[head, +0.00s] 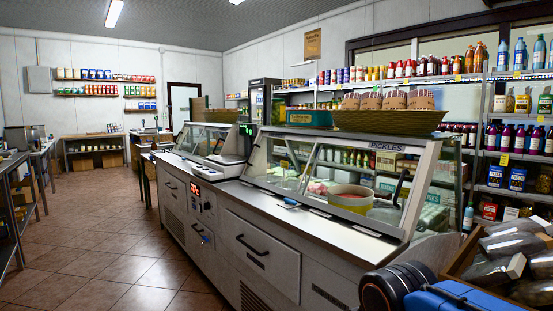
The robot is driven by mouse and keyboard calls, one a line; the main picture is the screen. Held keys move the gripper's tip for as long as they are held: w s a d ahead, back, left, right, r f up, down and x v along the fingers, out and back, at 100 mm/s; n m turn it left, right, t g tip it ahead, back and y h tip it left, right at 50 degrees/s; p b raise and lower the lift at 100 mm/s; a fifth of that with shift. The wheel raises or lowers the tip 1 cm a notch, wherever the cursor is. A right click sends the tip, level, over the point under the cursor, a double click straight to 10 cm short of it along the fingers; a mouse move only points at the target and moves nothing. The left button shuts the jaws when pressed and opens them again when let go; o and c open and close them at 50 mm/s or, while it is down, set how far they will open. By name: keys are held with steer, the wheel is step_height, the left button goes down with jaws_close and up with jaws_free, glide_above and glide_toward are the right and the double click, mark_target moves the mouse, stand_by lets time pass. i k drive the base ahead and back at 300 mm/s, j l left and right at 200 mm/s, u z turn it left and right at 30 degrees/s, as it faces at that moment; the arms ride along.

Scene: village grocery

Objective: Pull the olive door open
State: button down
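I cannot make out an olive door in the head view. A doorway with a dark frame (169,104) stands in the far wall, with a pale surface inside it; it is too small to tell more. A dark upright fridge (258,101) stands beyond the counter, and its door colour is unclear. Parts of my arm, black and blue, show at the bottom right edge. My gripper is not in view.
A long grey deli counter (262,237) with a sloped glass case fills the middle. Stocked wall shelves (492,188) stand at the right, with a wooden crate (461,271) of packages nearby. Metal tables (17,167) line the left. The tiled floor (100,245) between is clear.

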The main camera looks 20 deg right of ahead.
mark_target(293, 137)
steer(key=i+j, duration=0.4)
steer(key=i, duration=0.2)
steer(key=i+j, duration=0.4)
steer(key=i, duration=0.2)
steer(key=i+j, duration=0.4)
steer(key=i, duration=0.25)
steer(key=z, duration=0.05)
